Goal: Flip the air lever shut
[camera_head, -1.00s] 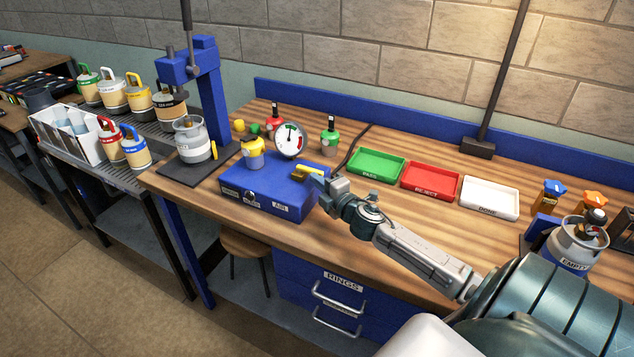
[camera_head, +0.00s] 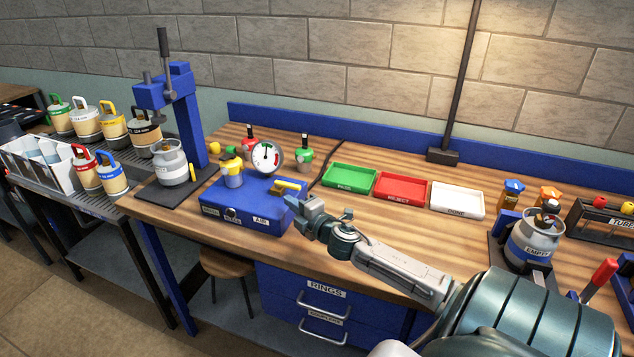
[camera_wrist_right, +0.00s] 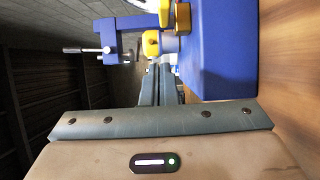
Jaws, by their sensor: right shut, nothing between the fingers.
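The air lever (camera_head: 288,186) is a yellow handle on top of the blue test box (camera_head: 222,213), at its right end beside the AIR label. It lies low, slanting across the box top. My right gripper (camera_head: 300,209) is shut and empty, just in front of the box's right end and close to the lever. I cannot tell whether they touch. In the right wrist view the shut fingers (camera_wrist_right: 160,82) point along the blue box (camera_wrist_right: 218,50). Yellow parts show past the fingertips, but I cannot tell which is the lever. My left gripper is not in view.
A round gauge (camera_head: 267,158) and a yellow-topped canister (camera_head: 231,172) stand on the box. A blue press (camera_head: 185,115) is to the left. Green (camera_head: 349,179), red (camera_head: 400,187) and white (camera_head: 457,200) trays lie to the right. Bare wood lies between trays and arm.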

